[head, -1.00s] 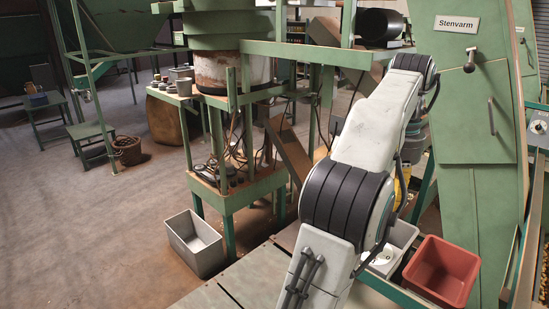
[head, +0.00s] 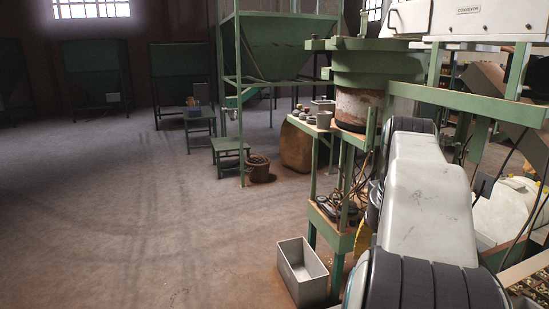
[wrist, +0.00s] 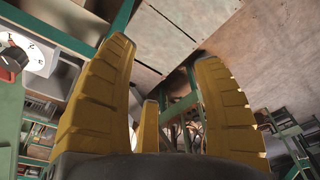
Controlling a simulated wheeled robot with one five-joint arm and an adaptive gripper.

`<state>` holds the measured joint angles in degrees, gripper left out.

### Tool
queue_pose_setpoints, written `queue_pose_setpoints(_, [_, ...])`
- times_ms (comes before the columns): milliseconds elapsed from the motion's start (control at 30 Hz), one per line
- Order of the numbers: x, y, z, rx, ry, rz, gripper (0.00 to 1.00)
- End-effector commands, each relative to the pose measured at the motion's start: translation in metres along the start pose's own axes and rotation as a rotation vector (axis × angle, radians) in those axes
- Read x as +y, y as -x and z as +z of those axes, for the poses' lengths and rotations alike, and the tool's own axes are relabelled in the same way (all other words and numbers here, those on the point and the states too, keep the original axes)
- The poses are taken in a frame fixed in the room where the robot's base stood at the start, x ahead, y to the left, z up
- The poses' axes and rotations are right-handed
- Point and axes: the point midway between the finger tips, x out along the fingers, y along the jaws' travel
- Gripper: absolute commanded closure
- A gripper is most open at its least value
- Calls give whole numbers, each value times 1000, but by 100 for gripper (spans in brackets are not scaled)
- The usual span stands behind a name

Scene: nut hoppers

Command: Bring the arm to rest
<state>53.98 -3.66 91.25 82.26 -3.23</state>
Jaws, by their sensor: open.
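My gripper (wrist: 165,85) shows in the wrist view as yellow ribbed fingers, spread apart with nothing between them. Behind the fingers are wooden boards and green frame bars. In the head view my white and black arm fills the right side, in front of the green machine stand (head: 365,62). Only a bit of yellow shows beside the arm there, and the fingertips are hidden.
A grey metal bin (head: 303,272) stands on the floor by the stand. A brown bucket (head: 258,168), green steps (head: 230,147) and a green hopper (head: 275,50) are farther back. The floor (head: 120,210) on the left is clear. A white dial (wrist: 27,50) shows in the wrist view.

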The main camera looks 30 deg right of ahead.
Motion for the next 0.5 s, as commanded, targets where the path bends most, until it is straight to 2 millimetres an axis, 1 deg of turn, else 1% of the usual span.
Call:
queue_pose_setpoints(33, [-25, -2, 13, 17, 75, -14, 38])
queue_pose_setpoints(100, [-53, -7, 30, 42, 165, -33, 38])
queue_pose_setpoints(167, [-74, -12, 48, 64, 242, -51, 38])
queue_pose_setpoints(200, [-87, -15, 60, 78, 293, -64, 38])
queue_pose_setpoints(333, [-121, -29, 104, 120, 453, -111, 38])
queue_pose_setpoints(400, [-133, -37, 127, 142, 533, -137, 38])
queue_pose_setpoints(500, [-145, -48, 157, 167, 633, -173, 38])
